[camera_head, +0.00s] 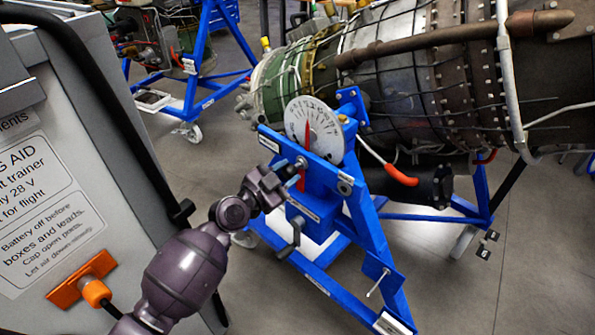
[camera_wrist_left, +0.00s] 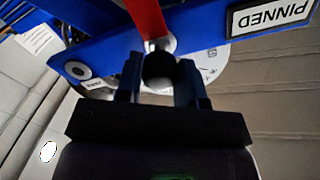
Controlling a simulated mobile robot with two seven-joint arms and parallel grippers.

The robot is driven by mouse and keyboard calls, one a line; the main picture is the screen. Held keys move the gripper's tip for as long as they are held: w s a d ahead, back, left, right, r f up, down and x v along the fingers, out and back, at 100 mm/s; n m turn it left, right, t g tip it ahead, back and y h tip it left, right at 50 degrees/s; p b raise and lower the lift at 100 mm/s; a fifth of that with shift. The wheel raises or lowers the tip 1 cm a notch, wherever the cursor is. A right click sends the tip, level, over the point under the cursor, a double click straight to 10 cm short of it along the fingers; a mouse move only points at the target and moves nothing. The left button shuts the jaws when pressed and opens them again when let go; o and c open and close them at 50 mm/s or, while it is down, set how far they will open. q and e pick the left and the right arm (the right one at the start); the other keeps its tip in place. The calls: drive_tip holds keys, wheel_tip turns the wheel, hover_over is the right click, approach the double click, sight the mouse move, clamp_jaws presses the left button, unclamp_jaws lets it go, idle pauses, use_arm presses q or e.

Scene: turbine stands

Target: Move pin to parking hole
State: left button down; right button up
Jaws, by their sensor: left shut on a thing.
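The pin shows in the left wrist view as a dark round knob (camera_wrist_left: 158,70) between my left gripper's fingers (camera_wrist_left: 158,78). A red strip (camera_wrist_left: 147,18) hangs by it; this also shows in the head view (camera_head: 301,182). In the head view my left gripper (camera_head: 289,178) is at the front of the blue stand's upper plate, below the dial. It is shut on the pin. Whether the pin's shaft sits in a hole is hidden. A grey-ringed hole (camera_head: 345,187) is on the plate to the right, and shows empty-looking in the wrist view (camera_wrist_left: 78,70).
The blue stand (camera_head: 372,240) carries a white dial (camera_head: 314,130) with a red pointer and a crank handle (camera_head: 290,240). A label reading "PINNED" (camera_wrist_left: 272,16) is on the plate. The engine (camera_head: 400,75) is behind. A grey cabinet (camera_head: 60,170) stands close at left.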

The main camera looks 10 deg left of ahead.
use_arm(q)
drive_tip(key=shift+s, duration=0.1)
drive_tip(key=shift+s+a, duration=0.2)
drive_tip(key=shift+s, duration=0.05)
drive_tip(key=shift+s+a, duration=0.15)
idle(0.5)
drive_tip(key=v, duration=0.6)
drive_tip(key=shift+s+a, duration=0.15)
drive_tip(key=shift+s, duration=0.2)
idle(0.6)
drive_tip(key=shift+s+a, duration=0.1)
